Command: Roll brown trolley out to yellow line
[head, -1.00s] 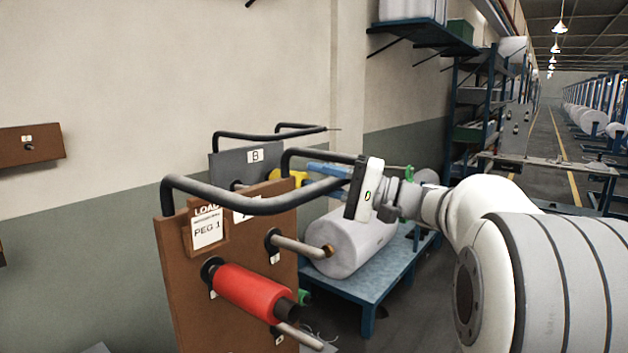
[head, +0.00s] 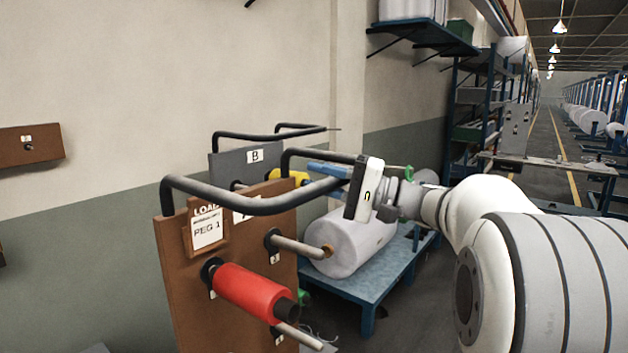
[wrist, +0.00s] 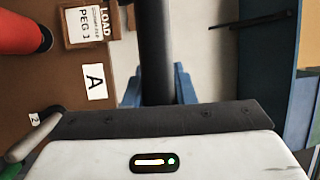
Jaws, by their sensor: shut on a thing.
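The brown trolley (head: 225,255) stands at the lower left in the head view, with plates reading "LOAD", "PEG 1" and A. Its black tube handle (head: 255,203) loops out to the right. A red roll (head: 250,291) sits on one of its pegs. In the wrist view the brown board (wrist: 70,70) is at left and the handle (wrist: 155,40) runs down the middle. My gripper (head: 338,180) is shut on the handle; its blue fingers lie on either side of the bar in the wrist view. The trolley's wheels are out of view.
A grey board marked B (head: 228,166) with its own black handle stands just behind. A blue stand (head: 372,288) with a large white roll (head: 350,243) is close on the right. Yellow floor lines (head: 566,160) run along the far aisle at right. A wall is at left.

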